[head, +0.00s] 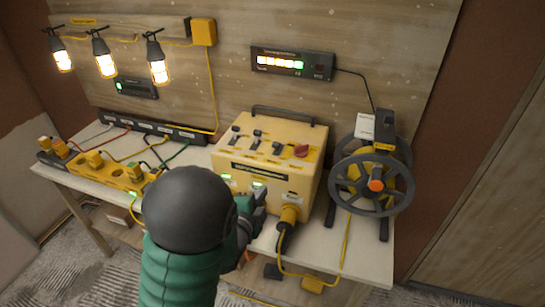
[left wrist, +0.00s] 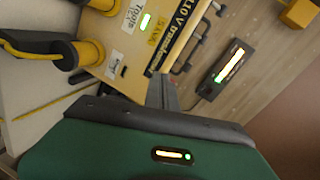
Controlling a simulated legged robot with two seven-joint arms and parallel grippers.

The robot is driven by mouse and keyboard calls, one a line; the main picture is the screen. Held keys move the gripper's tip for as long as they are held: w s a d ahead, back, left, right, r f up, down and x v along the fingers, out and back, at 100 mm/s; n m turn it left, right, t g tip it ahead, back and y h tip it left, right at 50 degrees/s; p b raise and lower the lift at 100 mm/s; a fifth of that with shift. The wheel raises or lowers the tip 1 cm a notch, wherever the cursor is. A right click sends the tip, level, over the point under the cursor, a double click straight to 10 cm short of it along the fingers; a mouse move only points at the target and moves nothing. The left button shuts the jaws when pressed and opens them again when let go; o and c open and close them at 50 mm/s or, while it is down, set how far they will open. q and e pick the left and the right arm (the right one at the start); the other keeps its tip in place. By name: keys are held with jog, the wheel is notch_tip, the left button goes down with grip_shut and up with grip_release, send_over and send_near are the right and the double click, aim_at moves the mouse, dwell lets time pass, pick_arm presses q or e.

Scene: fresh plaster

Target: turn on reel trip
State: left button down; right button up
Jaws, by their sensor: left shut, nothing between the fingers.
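A yellow transformer box (head: 270,165) stands on the bench. Its sloping top carries several small black toggle levers (head: 256,136) and a red knob (head: 301,151); their labels are too small to read. A cable reel (head: 372,176) with an orange hub stands to the right of the box; I cannot make out a trip switch on it. My left gripper (head: 260,197) is shut and empty in front of the box's lower front face. In the left wrist view its closed fingers (left wrist: 162,92) show against the box front (left wrist: 165,25). My right gripper is not in view.
A yellow plug (head: 289,216) with a cable sticks out of the box front, right of my gripper. Yellow sockets (head: 118,176) and a dark strip lie on the left of the bench. Lit lamps (head: 104,62) and a lit display (head: 290,64) are on the back board.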

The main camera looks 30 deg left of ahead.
aim_at(275, 147)
pick_arm(q)
jog(key=r+m+t, duration=0.1)
jog(key=a+r+m+t, duration=0.1)
jog(key=r+m, duration=0.1)
jog(key=shift+s+a+r, duration=0.1)
jog(key=shift+a+r, duration=0.1)
jog(key=shift+r, duration=0.05)
jog(key=p+x, duration=0.1)
jog(key=x, duration=0.3)
jog(key=p+x, duration=0.1)
jog(key=x, duration=0.3)
jog(key=p+x, duration=0.1)
jog(key=x, duration=0.4)
jog(key=shift+a+r, duration=0.15)
jog(key=shift+r, duration=0.2)
jog(key=shift+w+f, duration=0.1)
jog(key=shift+w, duration=0.4)
jog(key=shift+p, duration=0.3)
